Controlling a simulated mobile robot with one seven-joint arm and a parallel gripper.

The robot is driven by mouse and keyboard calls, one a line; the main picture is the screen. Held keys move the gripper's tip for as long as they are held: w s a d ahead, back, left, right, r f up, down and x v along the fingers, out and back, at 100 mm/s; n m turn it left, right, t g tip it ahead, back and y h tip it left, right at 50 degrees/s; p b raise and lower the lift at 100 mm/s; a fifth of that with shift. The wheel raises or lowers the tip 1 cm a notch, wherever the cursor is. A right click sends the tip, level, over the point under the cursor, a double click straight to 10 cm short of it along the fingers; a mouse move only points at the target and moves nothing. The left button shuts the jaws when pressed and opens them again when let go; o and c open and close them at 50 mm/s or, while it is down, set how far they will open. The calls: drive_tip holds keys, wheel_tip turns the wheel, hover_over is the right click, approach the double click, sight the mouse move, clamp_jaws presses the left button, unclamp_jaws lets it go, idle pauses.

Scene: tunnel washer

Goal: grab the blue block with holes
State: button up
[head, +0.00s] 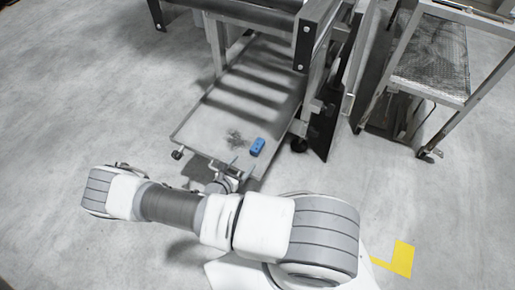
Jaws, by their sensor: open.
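The blue block (257,147) lies on the low grey tray (198,140), near the tray's front edge and right of its middle. Small dark holes show faintly on it. My gripper (232,169) is at the front edge of the tray, just below and left of the block in the head view. It looks apart from the block and is open and empty. The fingers are small in this view, and my arm hides part of the gripper's rear.
A small dark grey heap (236,138) lies on the tray left of the block. A dark metal frame (304,45) stands over the tray's back. A wheeled metal cart (430,75) stands at the right. The floor at the left is clear.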

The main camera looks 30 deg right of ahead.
sight(256, 146)
drive_tip(key=b+x, duration=0.2)
drive_tip(key=x, duration=0.5)
drive_tip(key=shift+w+d+f, duration=0.1)
drive_tip(key=shift+d+f, duration=0.05)
drive_tip(key=shift+f, duration=0.05)
drive_tip(key=shift+w+r+b+x, duration=0.15)
drive_tip(key=shift+b+x, duration=0.45)
drive_tip(key=shift+x, duration=0.75)
drive_tip(key=shift+w+r+b+x, duration=0.15)
drive_tip(key=shift+b+x, duration=0.4)
drive_tip(key=shift+x, duration=0.85)
clamp_jaws()
